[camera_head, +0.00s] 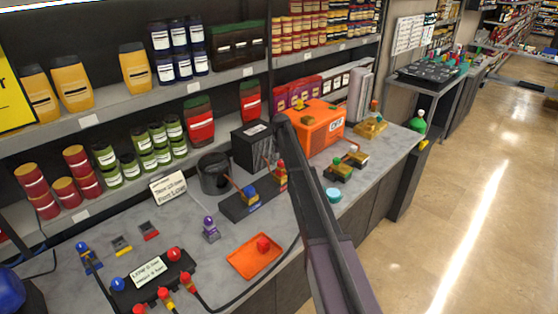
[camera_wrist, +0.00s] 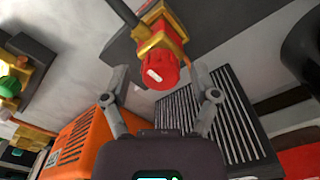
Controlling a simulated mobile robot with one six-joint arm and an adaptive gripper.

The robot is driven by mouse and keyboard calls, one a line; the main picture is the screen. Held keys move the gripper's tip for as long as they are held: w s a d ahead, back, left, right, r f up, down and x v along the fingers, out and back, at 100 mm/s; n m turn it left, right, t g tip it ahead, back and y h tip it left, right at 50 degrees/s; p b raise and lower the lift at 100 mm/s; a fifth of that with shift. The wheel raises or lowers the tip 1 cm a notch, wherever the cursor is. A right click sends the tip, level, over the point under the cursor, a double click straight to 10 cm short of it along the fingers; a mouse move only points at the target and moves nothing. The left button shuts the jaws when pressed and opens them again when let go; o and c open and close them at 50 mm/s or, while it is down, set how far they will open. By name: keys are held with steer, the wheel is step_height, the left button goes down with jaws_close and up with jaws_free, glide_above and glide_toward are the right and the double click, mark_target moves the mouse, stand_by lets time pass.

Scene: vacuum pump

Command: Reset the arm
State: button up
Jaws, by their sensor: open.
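My gripper (camera_wrist: 159,80) is open in the wrist view, with its two grey fingers spread. A red knob on a yellow fitting (camera_wrist: 160,62) appears between and beyond the fingertips. I cannot tell how far away it is, and no contact is clear. My dark arm (camera_head: 322,225) crosses the head view from the bottom up to the middle of the bench. The gripper itself cannot be made out there. A red and yellow valve (camera_head: 280,177) stands on the bench just left of the arm.
An orange machine (camera_head: 312,128) and a black box (camera_head: 252,147) stand behind the arm. A grey pot (camera_head: 214,174), an orange tray (camera_head: 255,257) and a control box with red and blue knobs (camera_head: 150,277) are on the bench (camera_head: 205,265). Stocked shelves rise behind. Open floor (camera_head: 470,210) lies right.

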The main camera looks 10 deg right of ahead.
steer(key=s, duration=4.5)
steer(key=shift+s+a, duration=0.2)
steer(key=shift+s, duration=0.05)
